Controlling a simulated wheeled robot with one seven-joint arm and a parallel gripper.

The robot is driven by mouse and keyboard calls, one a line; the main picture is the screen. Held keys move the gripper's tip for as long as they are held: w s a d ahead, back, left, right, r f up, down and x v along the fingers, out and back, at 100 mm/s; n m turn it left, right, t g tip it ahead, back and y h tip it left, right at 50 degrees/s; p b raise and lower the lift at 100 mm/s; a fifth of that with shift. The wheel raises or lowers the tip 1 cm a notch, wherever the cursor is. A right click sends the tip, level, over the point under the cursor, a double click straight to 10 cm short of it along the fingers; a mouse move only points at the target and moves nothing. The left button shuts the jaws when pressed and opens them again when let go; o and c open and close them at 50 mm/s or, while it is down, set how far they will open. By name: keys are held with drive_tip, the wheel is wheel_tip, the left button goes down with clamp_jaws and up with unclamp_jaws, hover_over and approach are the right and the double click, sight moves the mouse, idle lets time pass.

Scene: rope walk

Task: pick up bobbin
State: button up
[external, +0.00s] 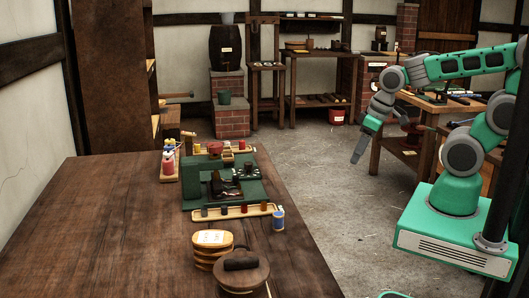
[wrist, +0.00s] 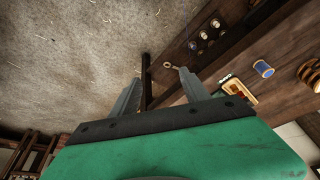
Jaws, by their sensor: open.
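A blue spool with pale ends, which looks like a bobbin (external: 278,220), stands at the right edge of the large wooden table in the external view. A similar blue spool (wrist: 264,69) shows on dark wood at the right of the wrist view. A tray (external: 262,208) of small dark, red and brown bobbin-like pieces lies just beside it. I cannot tell which piece the task means. My gripper (external: 357,159) hangs over the floor, to the right of the table and well apart from these things. In the wrist view its fingers (wrist: 158,80) are spread and empty.
The wooden table (external: 110,230) has clear room on its left. A green stepped stand (external: 195,198), a banded wooden tub (external: 205,259) and a round wooden piece (external: 255,280) stand near the spool. Workbenches line the back; the floor (external: 320,200) between is open.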

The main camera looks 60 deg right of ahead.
drive_tip(key=w+a+f+n+t+y+b, duration=0.1)
drive_tip(key=w+a+f+n+y+b, duration=0.1)
drive_tip(key=a+f+n+b, duration=0.25)
drive_tip(key=w+a+f+n+t+y+b, duration=0.1)
drive_tip(key=w+a+f+y+b, duration=0.1)
drive_tip(key=a+f+b, duration=0.45)
drive_tip(key=n+t+y+b, duration=0.4)
drive_tip(key=t+y+b, duration=0.1)
drive_tip(key=y+b, duration=0.45)
approach(278, 221)
drive_tip(key=w, duration=0.1)
drive_tip(key=shift+y, duration=0.25)
drive_tip(key=x, duration=0.4)
drive_tip(key=p+x, duration=0.1)
drive_tip(key=x, duration=0.2)
drive_tip(key=shift+w+d+r, duration=0.25)
drive_tip(key=shift+w+r, duration=0.05)
clamp_jaws()
